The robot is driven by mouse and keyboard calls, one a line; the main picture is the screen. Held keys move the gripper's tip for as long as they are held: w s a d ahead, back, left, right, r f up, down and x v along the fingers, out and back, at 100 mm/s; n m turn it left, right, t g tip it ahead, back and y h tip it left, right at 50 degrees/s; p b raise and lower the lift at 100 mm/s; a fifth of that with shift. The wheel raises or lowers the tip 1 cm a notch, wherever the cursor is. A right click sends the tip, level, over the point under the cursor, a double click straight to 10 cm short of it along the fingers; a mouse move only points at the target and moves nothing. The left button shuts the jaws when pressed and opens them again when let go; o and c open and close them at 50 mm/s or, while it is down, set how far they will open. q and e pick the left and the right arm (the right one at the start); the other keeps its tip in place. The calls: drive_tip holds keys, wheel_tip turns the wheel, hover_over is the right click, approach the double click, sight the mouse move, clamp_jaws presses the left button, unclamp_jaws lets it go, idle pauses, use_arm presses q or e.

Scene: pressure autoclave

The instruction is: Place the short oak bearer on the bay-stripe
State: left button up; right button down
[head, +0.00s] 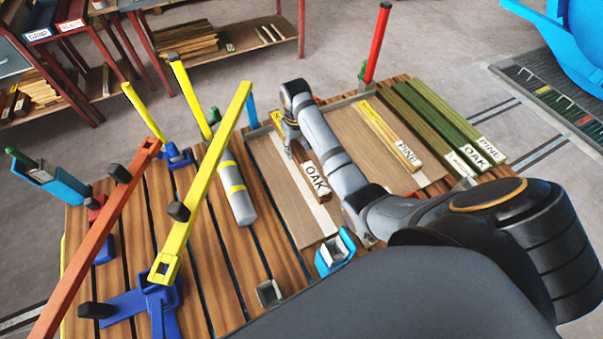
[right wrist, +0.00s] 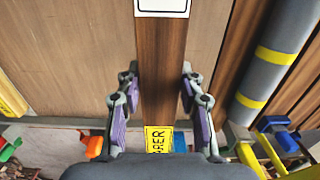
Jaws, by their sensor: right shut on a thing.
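The short oak bearer (head: 316,178) is a brown bar with a white OAK label at its near end and a yellow label at its far end. My right gripper (head: 291,143) is shut on it from above. In the right wrist view the bearer (right wrist: 162,75) runs between the two fingers of my right gripper (right wrist: 160,105). The bay-stripe (head: 324,217) is a pale band on the left wooden bay, showing beside and past the bearer's near end. The bearer lies roughly along it; whether it touches the bay I cannot tell. My left gripper is out of view.
A pale bar labelled PINE (head: 393,137) lies in the bay to the right, with green bars (head: 437,120) beyond it. A grey cylinder with yellow bands (head: 237,192) lies left of the bay.

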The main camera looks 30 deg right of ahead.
sight(297, 174)
drive_tip(key=shift+s+a+f, duration=0.1)
drive_tip(key=shift+f, duration=0.15)
wheel_tip(297, 174, down, 9)
drive_tip(key=shift+f, duration=0.1)
idle(0.3)
drive_tip(key=c, duration=0.8)
unclamp_jaws()
drive_tip(key=shift+s+f, duration=0.1)
drive_tip(key=shift+f, duration=0.05)
drive_tip(key=shift+c, duration=0.2)
wheel_tip(297, 174, up, 8)
drive_tip(key=shift+f, duration=0.1)
